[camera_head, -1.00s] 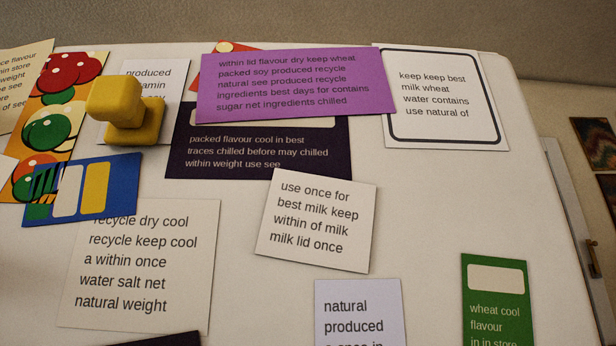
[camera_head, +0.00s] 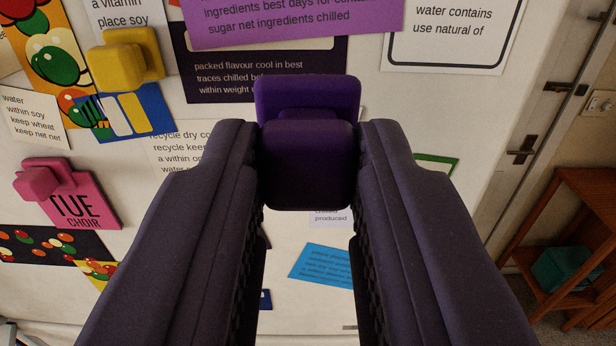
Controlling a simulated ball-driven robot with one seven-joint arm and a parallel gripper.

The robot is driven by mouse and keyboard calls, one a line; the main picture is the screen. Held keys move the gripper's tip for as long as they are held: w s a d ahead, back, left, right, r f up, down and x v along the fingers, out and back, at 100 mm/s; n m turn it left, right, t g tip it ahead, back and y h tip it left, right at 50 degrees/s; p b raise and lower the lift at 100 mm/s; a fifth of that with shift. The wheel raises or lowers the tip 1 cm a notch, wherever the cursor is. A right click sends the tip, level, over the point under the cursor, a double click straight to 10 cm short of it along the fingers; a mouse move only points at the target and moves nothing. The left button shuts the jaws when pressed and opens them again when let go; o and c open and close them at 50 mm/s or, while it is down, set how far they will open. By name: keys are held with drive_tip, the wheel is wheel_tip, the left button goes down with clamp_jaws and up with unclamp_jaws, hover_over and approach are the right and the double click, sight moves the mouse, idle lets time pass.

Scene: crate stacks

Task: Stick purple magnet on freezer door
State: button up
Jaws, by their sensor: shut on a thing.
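My gripper (camera_head: 308,165) is in the middle of the view, its two dark fingers closed on either side of the purple magnet (camera_head: 306,185). The magnet has a block-like grip between the fingertips and a wider square plate (camera_head: 306,92) beyond it. The plate faces the white freezer door (camera_head: 215,250), which is covered in papers. I cannot tell whether the plate touches the door. The magnet and fingers hide the papers right behind them.
A yellow magnet (camera_head: 125,58) sits at the upper left and a pink magnet (camera_head: 52,180) at the left. A purple paper (camera_head: 290,18) is above, a blue paper (camera_head: 322,265) below. A door handle (camera_head: 522,150) and wooden shelf (camera_head: 570,205) stand at the right.

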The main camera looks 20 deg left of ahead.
drive_tip(key=shift+b+x, duration=0.45)
drive_tip(key=shift+x, duration=4.1)
drive_tip(key=shift+w+a+f, duration=0.1)
drive_tip(key=shift+w+f, duration=0.05)
drive_tip(key=shift+w, duration=0.2)
drive_tip(key=o, duration=0.9)
drive_tip(key=shift+v, duration=3.55)
drive_tip(key=shift+w, duration=0.1)
